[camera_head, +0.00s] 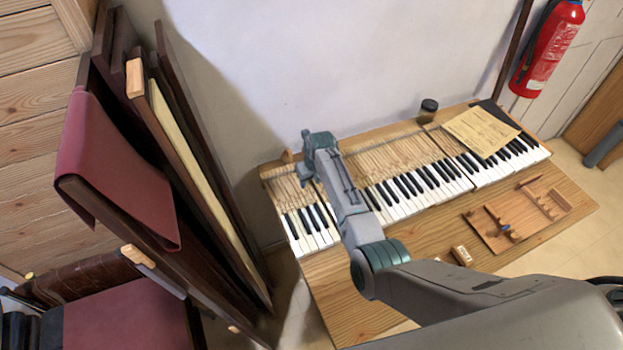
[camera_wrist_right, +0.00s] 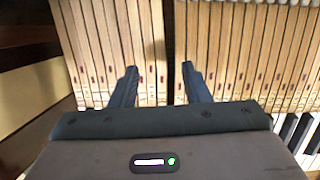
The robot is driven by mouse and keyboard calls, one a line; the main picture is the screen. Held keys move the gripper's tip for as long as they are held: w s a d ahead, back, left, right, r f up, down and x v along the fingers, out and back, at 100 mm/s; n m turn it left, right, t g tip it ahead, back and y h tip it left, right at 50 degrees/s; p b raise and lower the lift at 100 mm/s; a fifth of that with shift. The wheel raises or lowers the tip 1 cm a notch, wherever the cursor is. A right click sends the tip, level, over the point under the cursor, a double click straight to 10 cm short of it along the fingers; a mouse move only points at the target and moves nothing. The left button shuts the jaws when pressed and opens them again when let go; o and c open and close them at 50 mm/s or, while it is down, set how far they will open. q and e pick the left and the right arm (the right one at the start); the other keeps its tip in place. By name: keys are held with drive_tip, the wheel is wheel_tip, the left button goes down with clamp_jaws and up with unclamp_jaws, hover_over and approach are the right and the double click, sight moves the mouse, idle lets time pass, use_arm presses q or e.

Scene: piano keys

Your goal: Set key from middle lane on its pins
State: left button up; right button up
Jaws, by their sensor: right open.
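My right gripper (camera_head: 318,150) hangs over the bare wooden rear parts of the keys, toward the left end of the keyboard (camera_head: 415,190). In the right wrist view its two dark fingertips (camera_wrist_right: 160,82) are apart, above the pale wooden key sticks (camera_wrist_right: 147,40). A narrow dark gap runs between key sticks, between the fingers. I cannot tell whether any one stick is the key from the middle lane, or whether it sits on its pins. The wooden tray with dividers (camera_head: 490,232) lies on the bench at the right; I see no long key in it. My left gripper is not in view.
The wooden bench (camera_head: 350,300) is partly clear in front of the keys. A small pale block (camera_head: 461,255) lies near the tray. A dark jar (camera_head: 428,108) and papers (camera_head: 480,130) are at the back. Tall dark panels (camera_head: 190,170) lean close on the left.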

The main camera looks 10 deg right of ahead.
drive_tip(key=shift+w+p+v, duration=0.15)
drive_tip(key=shift+p+v, duration=0.4)
drive_tip(key=shift+v, duration=0.15)
drive_tip(key=shift+w+p+v, duration=0.15)
drive_tip(key=shift+p+v, duration=0.4)
drive_tip(key=shift+v, duration=0.15)
drive_tip(key=shift+a+r, duration=0.1)
drive_tip(key=shift+r, duration=0.15)
drive_tip(key=shift+v, duration=0.8)
drive_tip(key=shift+w, duration=0.2)
